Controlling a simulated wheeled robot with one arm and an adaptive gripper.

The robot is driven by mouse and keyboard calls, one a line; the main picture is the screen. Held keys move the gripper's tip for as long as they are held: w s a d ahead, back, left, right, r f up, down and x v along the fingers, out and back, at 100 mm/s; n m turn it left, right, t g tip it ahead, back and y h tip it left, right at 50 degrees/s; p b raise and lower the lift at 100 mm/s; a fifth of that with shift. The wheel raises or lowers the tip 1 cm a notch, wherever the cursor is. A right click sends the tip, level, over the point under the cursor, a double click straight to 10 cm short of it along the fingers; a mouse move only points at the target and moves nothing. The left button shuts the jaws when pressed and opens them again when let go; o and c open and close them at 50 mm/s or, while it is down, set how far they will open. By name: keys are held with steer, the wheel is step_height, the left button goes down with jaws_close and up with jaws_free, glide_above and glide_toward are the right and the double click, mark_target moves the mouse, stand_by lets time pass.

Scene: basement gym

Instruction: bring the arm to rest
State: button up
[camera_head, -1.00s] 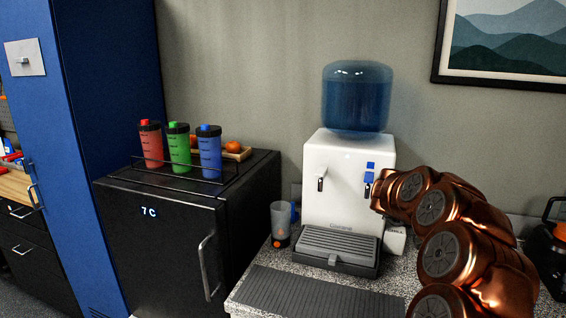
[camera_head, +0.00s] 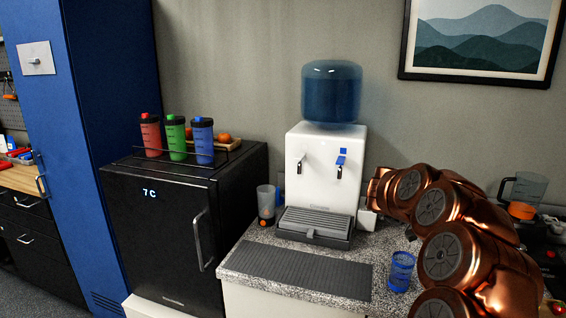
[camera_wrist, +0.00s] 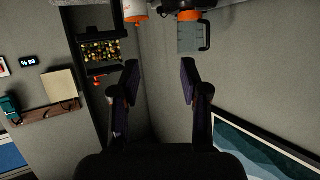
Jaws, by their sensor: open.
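My arm (camera_head: 440,215), copper-coloured, is bent on the right side of the head view, over the counter and in front of the wall. My gripper (camera_wrist: 160,82) shows in the wrist view with its two dark fingers spread apart and nothing between them. The head view does not show its fingers; they are hidden behind the arm or out of sight. In the wrist view the room appears upside down, with bare grey wall beyond the fingers.
A white water dispenser (camera_head: 325,175) stands on the speckled counter (camera_head: 245,262), left of my arm. A blue cup (camera_head: 401,270) stands close to the arm. A jug (camera_head: 524,190) is at right; it also shows in the wrist view (camera_wrist: 190,38). A black fridge (camera_head: 160,240) carries three bottles.

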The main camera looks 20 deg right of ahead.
steer(key=w+a+r+n+t+y, duration=0.2)
steer(key=w+a+r+n+t, duration=0.3)
steer(key=w+a, duration=0.3)
steer(key=w+a+r+n+t+y, duration=0.1)
steer(key=w+a+r+n+t, duration=0.1)
steer(key=w+a+r+t, duration=0.55)
steer(key=s+a+f+n+t+y, duration=0.1)
steer(key=a+n+y, duration=0.4)
steer(key=a, duration=0.8)
steer(key=s+a+f+n+t+y, duration=0.15)
steer(key=a+n+y, duration=0.35)
steer(key=a, duration=0.8)
steer(key=s+a+f+n+g+y, duration=0.2)
steer(key=s+a+f+g, duration=0.3)
steer(key=s, duration=0.4)
steer(key=s+a+f+n+g+y, duration=0.1)
steer(key=s+a+f+g+y, duration=0.15)
steer(key=s+a+f, duration=0.55)
steer(key=s+d+f+g+h, duration=0.1)
steer(key=s+d+f+g, duration=0.1)
steer(key=s, duration=0.7)
steer(key=s+d+f+g+h, duration=0.1)
steer(key=s+d+f+g, duration=0.2)
steer(key=s, duration=0.6)
steer(key=s+d+f+g+h, duration=0.1)
steer(key=s+d+f+g, duration=0.1)
steer(key=s, duration=0.7)
steer(key=shift+s+d+f+g+h+p, duration=0.35)
steer(key=shift+d+g, duration=0.3)
steer(key=shift+d, duration=0.5)
